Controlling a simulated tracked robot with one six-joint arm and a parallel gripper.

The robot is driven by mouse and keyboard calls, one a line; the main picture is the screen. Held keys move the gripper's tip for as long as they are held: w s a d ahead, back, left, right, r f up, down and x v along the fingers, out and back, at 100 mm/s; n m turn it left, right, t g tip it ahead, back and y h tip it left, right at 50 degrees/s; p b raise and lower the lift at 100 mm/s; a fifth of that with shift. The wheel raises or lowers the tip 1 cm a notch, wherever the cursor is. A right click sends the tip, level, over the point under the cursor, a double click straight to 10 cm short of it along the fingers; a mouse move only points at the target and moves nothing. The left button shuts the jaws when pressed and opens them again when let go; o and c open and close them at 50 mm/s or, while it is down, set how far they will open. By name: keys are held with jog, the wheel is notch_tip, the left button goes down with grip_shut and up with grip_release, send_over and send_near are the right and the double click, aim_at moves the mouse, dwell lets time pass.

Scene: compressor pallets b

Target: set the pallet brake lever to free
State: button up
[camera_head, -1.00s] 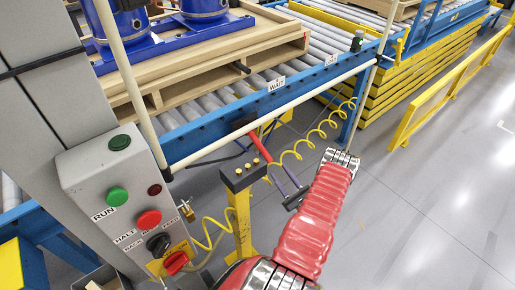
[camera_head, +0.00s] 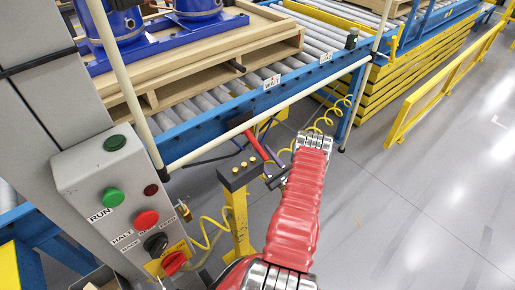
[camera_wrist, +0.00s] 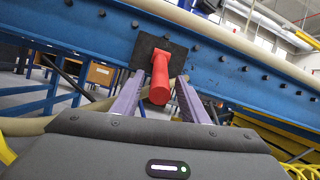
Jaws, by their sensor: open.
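The red brake lever (camera_head: 257,147) sticks out from a black plate (camera_head: 237,131) on the side of the blue conveyor beam. In the wrist view the red lever (camera_wrist: 160,82) points out towards me and droops, with the black plate (camera_wrist: 146,53) behind its root. My gripper (camera_head: 273,168) is open beside the lever's end in the head view. In the wrist view the two purple fingers of my gripper (camera_wrist: 160,85) stand on either side of the lever, apart from each other. I cannot tell whether either finger touches it. No marking for free shows legibly.
A white rail (camera_head: 270,114) runs along the conveyor above the lever. A yellow post with a button box (camera_head: 241,173) stands just left of my gripper, with a coiled yellow hose (camera_head: 326,120) behind. A grey control box (camera_head: 118,205) is at the left.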

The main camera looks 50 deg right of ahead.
aim_at(258, 147)
jog(key=shift+x, duration=2.2)
grip_shut()
